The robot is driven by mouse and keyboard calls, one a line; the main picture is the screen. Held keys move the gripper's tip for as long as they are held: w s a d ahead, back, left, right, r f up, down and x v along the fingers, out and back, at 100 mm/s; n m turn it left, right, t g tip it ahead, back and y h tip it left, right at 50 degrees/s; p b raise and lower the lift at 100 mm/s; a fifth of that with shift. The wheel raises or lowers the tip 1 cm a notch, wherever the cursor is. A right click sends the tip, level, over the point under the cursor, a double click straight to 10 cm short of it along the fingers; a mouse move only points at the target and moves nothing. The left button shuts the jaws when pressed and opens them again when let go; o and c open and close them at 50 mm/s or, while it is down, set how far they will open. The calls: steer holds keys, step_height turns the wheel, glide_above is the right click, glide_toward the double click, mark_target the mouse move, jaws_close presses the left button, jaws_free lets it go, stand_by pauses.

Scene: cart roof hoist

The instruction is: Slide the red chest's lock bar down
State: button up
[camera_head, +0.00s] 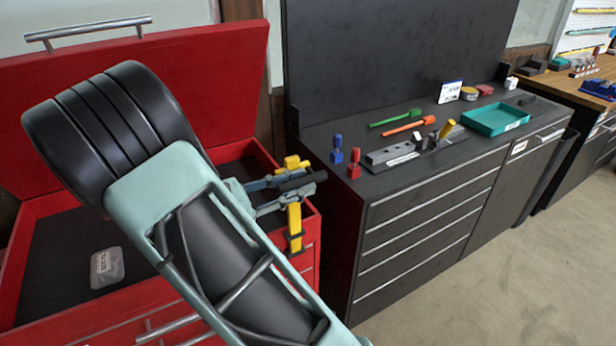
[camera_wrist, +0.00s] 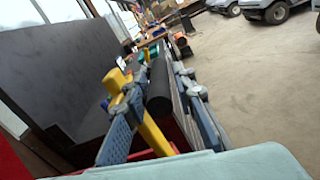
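The red chest (camera_head: 300,262) stands at left in the head view with its lid up. Its yellow lock bar (camera_head: 294,222) runs upright at the right front corner, with a yellow part above the rim; the bar also shows in the wrist view (camera_wrist: 154,136). A black cylindrical grip (camera_head: 297,181) sits by the bar and shows large in the wrist view (camera_wrist: 158,88). My gripper (camera_head: 298,186) is open, its blue-grey fingers on either side of the black grip. Gaps seem to show beside the grip; contact is hard to tell. My arm hides part of the chest.
A dark workbench (camera_head: 420,215) with drawers stands right of the chest, close to my gripper. It carries blue and red small pieces, a grey block, screwdriver-like tools and a teal tray (camera_head: 497,119). The floor (camera_head: 500,290) at right is clear.

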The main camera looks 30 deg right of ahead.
steer(key=shift+w+d, duration=0.1)
steer(key=shift+d, duration=1.25)
steer(key=shift+c, duration=0.5)
jaws_close()
